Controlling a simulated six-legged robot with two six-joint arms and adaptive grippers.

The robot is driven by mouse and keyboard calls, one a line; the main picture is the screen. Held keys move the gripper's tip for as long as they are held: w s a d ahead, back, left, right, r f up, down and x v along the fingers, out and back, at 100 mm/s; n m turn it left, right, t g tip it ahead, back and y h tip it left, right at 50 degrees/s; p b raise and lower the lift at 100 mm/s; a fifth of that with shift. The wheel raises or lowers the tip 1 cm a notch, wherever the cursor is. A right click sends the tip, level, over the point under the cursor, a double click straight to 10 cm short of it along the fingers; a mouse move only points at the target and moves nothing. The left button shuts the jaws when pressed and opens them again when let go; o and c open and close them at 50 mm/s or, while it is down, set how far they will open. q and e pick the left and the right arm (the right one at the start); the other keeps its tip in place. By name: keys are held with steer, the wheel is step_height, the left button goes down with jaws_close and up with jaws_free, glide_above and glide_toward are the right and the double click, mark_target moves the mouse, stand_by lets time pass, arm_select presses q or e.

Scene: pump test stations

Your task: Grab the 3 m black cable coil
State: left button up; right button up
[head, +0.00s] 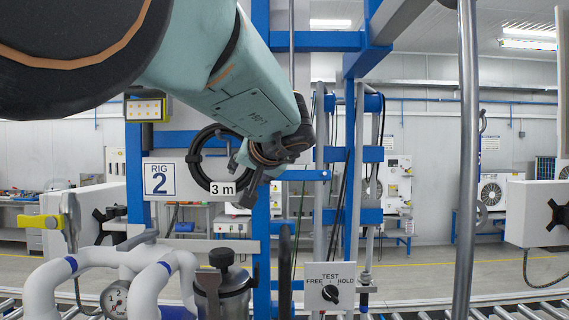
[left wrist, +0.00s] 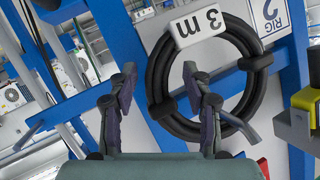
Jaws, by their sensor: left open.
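The 3 m black cable coil (head: 192,163) hangs in front of the blue rig frame beside the RIG 2 sign, partly hidden by my left arm. Its white 3 m tag (head: 222,188) shows low on it. In the left wrist view the coil (left wrist: 158,78) is a thick black ring, with the tag (left wrist: 198,26) upside down. My left gripper (head: 250,190) is open and empty. In the wrist view its fingers (left wrist: 162,82) lie on either side of the ring's near-left part, one over the ring's opening; I cannot tell the depth gap. My right gripper is out of view.
The RIG 2 sign (head: 160,180) is left of the coil. Blue posts (head: 261,240) stand behind and below my gripper. White pipes (head: 95,258), a dark canister (head: 222,295) and a TEST switch box (head: 330,288) stand in front below. A grey pole (head: 466,150) rises at right.

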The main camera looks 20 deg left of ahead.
arm_select(q)
steer(key=shift+w+d, duration=0.25)
steer(key=shift+d, duration=0.1)
steer(key=shift+w+a+f, duration=0.1)
steer(key=shift+w+f, duration=0.05)
steer(key=shift+w, duration=0.05)
steer(key=shift+a, duration=0.35)
steer(key=shift+s+a, duration=0.4)
steer(key=shift+a, duration=0.15)
steer(key=shift+c, duration=0.6)
steer(key=shift+s, duration=0.2)
steer(key=shift+c, duration=0.8)
steer(key=shift+d, duration=0.2)
steer(key=shift+c, duration=0.7)
steer(key=shift+w+d, duration=0.35)
steer(key=shift+d, duration=0.25)
steer(key=c, duration=0.3)
steer(key=shift+c, duration=0.7)
steer(key=shift+a, duration=0.15)
steer(key=shift+c, duration=0.8)
steer(key=shift+s+a, duration=0.2)
steer(key=shift+a, duration=0.15)
jaws_close()
steer(key=shift+w+d, duration=0.1)
steer(key=shift+d, duration=0.1)
